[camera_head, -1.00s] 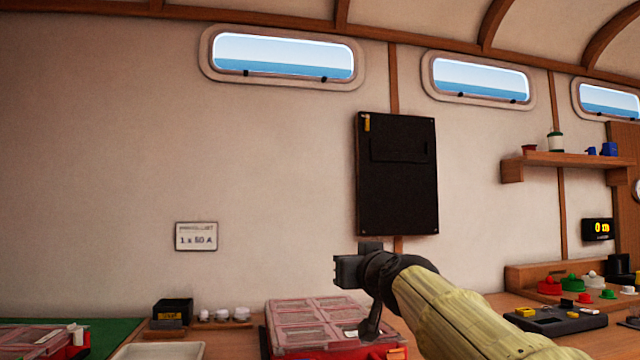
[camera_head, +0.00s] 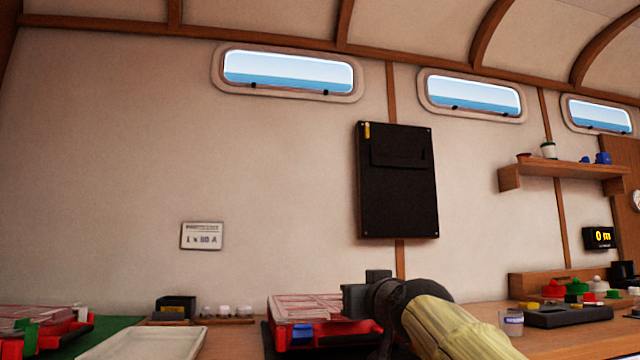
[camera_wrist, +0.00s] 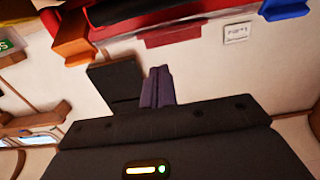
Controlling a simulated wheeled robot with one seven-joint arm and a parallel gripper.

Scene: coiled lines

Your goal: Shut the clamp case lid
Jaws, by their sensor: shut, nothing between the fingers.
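A red case (camera_head: 335,331) with a clear pinkish lid (camera_head: 305,308) and a blue catch on its front stands on the bench at the bottom centre. The lid looks nearly flat over the case; I cannot tell whether it is fully down. My gripper (camera_head: 352,300) is at the right side of this case and hides its right part. In the wrist view, my shut, empty fingers (camera_wrist: 160,88) show apart from a red case edge (camera_wrist: 172,38) and a blue catch (camera_wrist: 285,9) at the top. A second red case (camera_head: 75,325) stands at the far left, partly cut off.
A pale tray (camera_head: 140,343) lies left of the middle case. A black box (camera_head: 176,307) and small white jars (camera_head: 225,312) stand behind it. A clear cup (camera_head: 511,323) and a dark device (camera_head: 565,314) stand to the right. A black panel (camera_head: 398,200) hangs on the wall.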

